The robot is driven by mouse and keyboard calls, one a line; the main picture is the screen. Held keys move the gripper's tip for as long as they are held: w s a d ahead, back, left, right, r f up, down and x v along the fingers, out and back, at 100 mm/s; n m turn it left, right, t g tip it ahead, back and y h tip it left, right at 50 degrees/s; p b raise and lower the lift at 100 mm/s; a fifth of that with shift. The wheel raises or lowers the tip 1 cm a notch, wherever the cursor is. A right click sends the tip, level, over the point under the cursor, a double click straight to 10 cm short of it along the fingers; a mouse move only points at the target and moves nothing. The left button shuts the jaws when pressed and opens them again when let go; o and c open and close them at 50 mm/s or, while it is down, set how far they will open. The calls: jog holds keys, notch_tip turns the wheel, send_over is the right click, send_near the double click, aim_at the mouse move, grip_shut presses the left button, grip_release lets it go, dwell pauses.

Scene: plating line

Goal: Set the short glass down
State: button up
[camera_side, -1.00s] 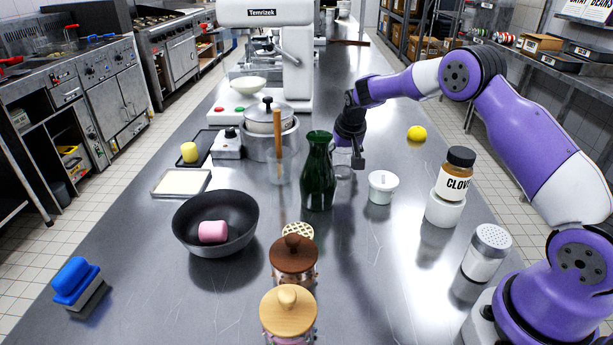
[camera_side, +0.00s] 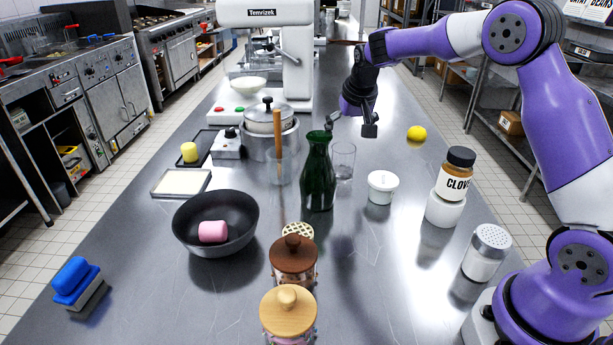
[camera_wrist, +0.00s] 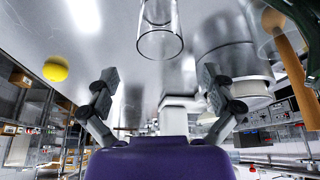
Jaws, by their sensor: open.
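The short glass (camera_side: 344,160) is clear and stands upright on the steel counter, just right of the dark green bottle (camera_side: 318,172), which hides part of its left side. My gripper (camera_side: 350,126) is open and empty, above and behind the glass and apart from it. In the wrist view the glass (camera_wrist: 160,38) shows at the top centre, beyond the spread fingers of my gripper (camera_wrist: 158,88), with nothing between them.
A tall glass with a wooden stick (camera_side: 279,168) stands left of the bottle. A yellow lemon (camera_side: 417,133) lies at the back right. A steel pot (camera_side: 270,135) stands at the back left. Counter between tub and lemon is clear.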

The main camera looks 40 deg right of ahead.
jog(key=s+a+r+n+t+y, duration=0.1)
jog(key=s+a+r+n, duration=0.2)
jog(key=s+a+r, duration=0.65)
jog(key=s+a+f+n+y, duration=0.1)
jog(key=s+a+f+n, duration=0.1)
jog(key=s, duration=1.2)
jog(key=shift+s+a+f+n+t+y, duration=0.2)
jog(key=shift+s+a+n+t+y, duration=0.15)
jog(key=shift+a+n, duration=0.45)
